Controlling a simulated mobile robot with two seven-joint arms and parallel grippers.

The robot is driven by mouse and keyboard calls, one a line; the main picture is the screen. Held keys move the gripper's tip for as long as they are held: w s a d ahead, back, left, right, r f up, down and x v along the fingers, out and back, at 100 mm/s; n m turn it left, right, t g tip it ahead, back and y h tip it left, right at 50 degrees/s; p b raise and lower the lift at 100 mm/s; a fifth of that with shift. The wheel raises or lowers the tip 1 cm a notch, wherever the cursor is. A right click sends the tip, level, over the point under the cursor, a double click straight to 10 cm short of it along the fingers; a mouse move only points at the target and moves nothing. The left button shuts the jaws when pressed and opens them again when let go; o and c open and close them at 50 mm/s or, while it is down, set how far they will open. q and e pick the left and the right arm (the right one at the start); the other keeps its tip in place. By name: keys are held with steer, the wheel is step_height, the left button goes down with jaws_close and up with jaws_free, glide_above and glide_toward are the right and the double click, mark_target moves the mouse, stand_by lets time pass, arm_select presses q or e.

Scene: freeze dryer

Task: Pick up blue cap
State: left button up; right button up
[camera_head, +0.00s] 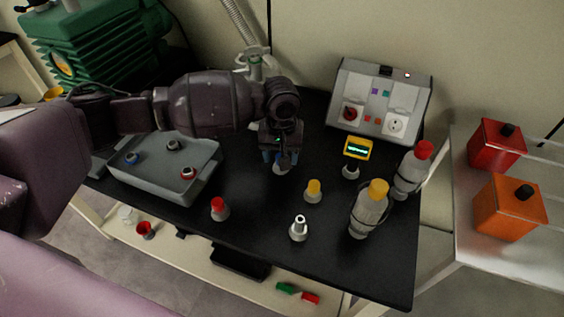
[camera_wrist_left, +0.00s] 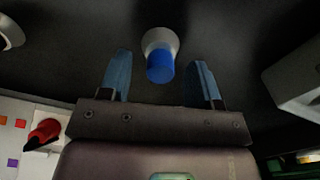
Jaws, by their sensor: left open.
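A blue cap (camera_wrist_left: 160,66) sits on a pale grey-white vessel (camera_wrist_left: 158,41) on the black bench. In the left wrist view the cap lies between my left gripper's two blue fingers, apart from both. My left gripper (camera_head: 282,157) is open and points down over this vessel in the head view. There the gripper mostly hides the cap, and only the vessel's pale lower part (camera_head: 279,169) shows clearly. Another blue-topped piece (camera_head: 131,158) lies in the grey tray (camera_head: 150,184) on the left. My right gripper is not in view.
A red-capped flask (camera_head: 219,210), a yellow-capped flask (camera_head: 313,191) and an uncapped flask (camera_head: 298,230) stand in front. Tall bottles (camera_head: 368,215) and a small yellow display device (camera_head: 358,149) stand right. A control box (camera_head: 379,99) is behind.

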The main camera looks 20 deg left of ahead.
arm_select(q)
steer(key=shift+f, duration=0.55)
steer(key=shift+r, duration=0.1)
steer(key=shift+c, duration=0.3)
steer(key=c, duration=1)
